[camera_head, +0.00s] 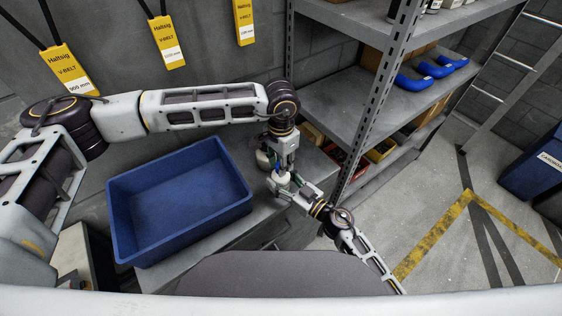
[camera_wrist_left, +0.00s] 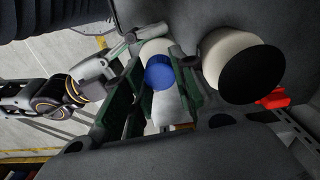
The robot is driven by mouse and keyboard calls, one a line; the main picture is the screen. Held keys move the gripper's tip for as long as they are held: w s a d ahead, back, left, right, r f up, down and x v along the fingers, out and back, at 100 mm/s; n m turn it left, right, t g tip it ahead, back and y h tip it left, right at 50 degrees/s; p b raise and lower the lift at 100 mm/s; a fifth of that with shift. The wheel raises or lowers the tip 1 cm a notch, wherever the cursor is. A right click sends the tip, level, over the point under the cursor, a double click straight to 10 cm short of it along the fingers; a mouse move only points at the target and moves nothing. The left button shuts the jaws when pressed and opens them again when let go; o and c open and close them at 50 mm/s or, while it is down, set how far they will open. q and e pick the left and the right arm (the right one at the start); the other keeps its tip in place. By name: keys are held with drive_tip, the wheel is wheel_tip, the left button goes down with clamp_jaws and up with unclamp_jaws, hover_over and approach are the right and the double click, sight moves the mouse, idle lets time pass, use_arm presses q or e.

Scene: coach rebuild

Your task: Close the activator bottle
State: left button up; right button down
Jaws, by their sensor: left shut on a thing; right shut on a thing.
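The activator bottle (camera_head: 283,181) is small and white and stands on the grey bench in the head view. Its blue cap (camera_head: 282,173) is at its top. In the left wrist view the blue cap (camera_wrist_left: 160,75) lies between my left gripper's fingers, with the white bottle (camera_wrist_left: 157,47) behind it. My left gripper (camera_head: 283,168) points down from above and is shut on the cap. My right gripper (camera_head: 279,186) comes from the lower right and is shut on the bottle's body. The fingers partly hide both, and I cannot tell how tightly the cap sits.
A larger white bottle with a black top (camera_wrist_left: 250,68) stands close by; it also shows in the head view (camera_head: 262,159). A blue bin (camera_head: 180,200) fills the bench to the left. A metal shelf (camera_head: 345,100) rises close on the right. A red object (camera_wrist_left: 272,99) lies near the larger bottle.

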use_arm(q)
drive_tip(key=m, duration=0.4)
idle(0.3)
drive_tip(key=o, duration=0.7)
drive_tip(key=shift+c, duration=0.2)
drive_tip(key=shift+r, duration=2.3)
drive_tip(key=shift+c, duration=0.3)
